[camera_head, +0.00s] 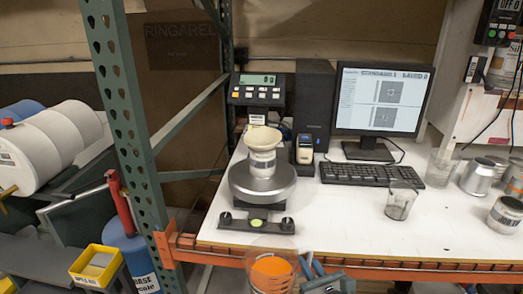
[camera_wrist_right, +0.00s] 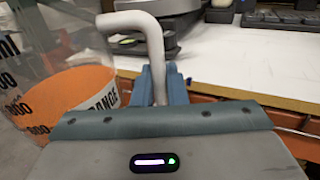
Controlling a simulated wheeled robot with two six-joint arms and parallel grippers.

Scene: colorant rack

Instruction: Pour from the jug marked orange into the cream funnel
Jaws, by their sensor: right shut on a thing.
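The jug marked orange (camera_head: 272,275) is at the bottom edge of the head view, in front of the table's front edge. It is clear, with orange contents and printed marks, and looks roughly upright. In the right wrist view the jug (camera_wrist_right: 65,100) fills the left side, with its pale bent handle (camera_wrist_right: 150,40). My right gripper (camera_head: 312,268) is shut on that handle; its blue fingers (camera_wrist_right: 165,85) are around the lower part. The cream funnel (camera_head: 263,136) sits on a labelled white container (camera_head: 262,163) on the round scale plate (camera_head: 262,187). My left gripper is out of view.
The scale display (camera_head: 256,90) stands behind the funnel. A small device (camera_head: 305,150), a keyboard (camera_head: 372,174) and a monitor (camera_head: 382,98) are to the right. A green rack post (camera_head: 135,120) rises at left. The front middle of the table is clear.

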